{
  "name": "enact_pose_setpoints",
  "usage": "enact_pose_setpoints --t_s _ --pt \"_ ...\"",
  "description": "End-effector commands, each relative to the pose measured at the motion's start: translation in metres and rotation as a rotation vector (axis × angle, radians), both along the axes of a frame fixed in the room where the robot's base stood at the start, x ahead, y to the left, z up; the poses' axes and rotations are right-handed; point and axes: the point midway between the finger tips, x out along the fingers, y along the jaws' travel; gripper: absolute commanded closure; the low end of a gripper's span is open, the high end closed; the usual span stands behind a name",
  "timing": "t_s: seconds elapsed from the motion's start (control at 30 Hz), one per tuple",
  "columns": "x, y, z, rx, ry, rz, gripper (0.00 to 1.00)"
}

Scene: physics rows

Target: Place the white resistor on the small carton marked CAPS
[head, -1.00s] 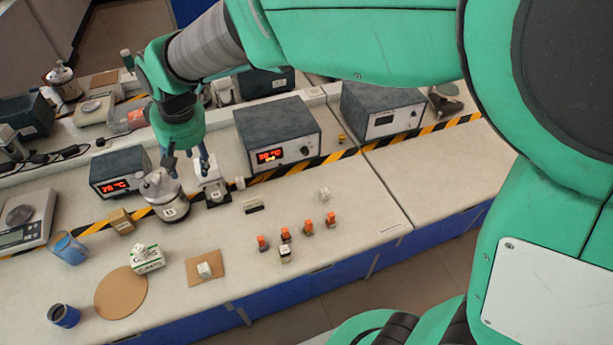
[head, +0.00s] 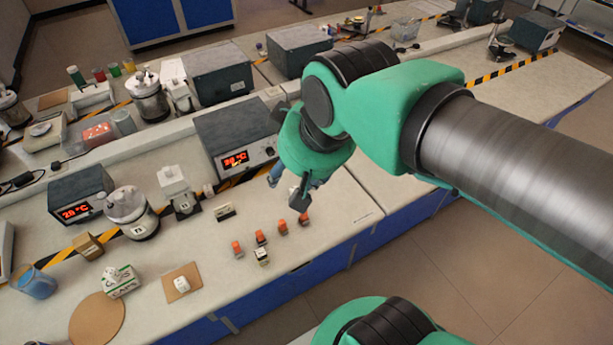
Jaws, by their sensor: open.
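The small carton marked CAPS (head: 123,286) stands at the front left of the bench, white and green, with a small white piece (head: 111,273) on its top. Another small white piece (head: 181,284) sits on a square brown card (head: 190,275) to its right. I cannot tell from its look which white piece is the resistor. My gripper (head: 287,187) is open above the bench, right of the carton and behind the orange parts. It hides the spot where a pale piece stood in the earlier view.
Several small orange parts (head: 261,238) and a dark-and-white block (head: 262,256) stand in front of my gripper. A black-and-white part (head: 225,212), a lidded metal pot (head: 131,212) and a display box (head: 234,139) stand nearby. The bench front right is clear.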

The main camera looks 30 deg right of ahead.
Motion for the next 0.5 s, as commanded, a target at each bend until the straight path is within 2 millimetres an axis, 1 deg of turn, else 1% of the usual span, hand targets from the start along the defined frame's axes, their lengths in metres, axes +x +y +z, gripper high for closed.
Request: enact_pose_setpoints --t_s 0.03,0.1,0.2,0.5 --pt "-0.009 -0.005 -0.001 -0.002 -0.008 -0.013 0.50" --pt "-0.017 -0.010 -0.003 -0.003 -0.014 -0.024 0.50" --pt "-0.024 -0.013 -0.004 -0.004 -0.019 -0.034 0.50" --pt "-0.026 -0.014 -0.006 -0.005 -0.020 -0.037 0.50"
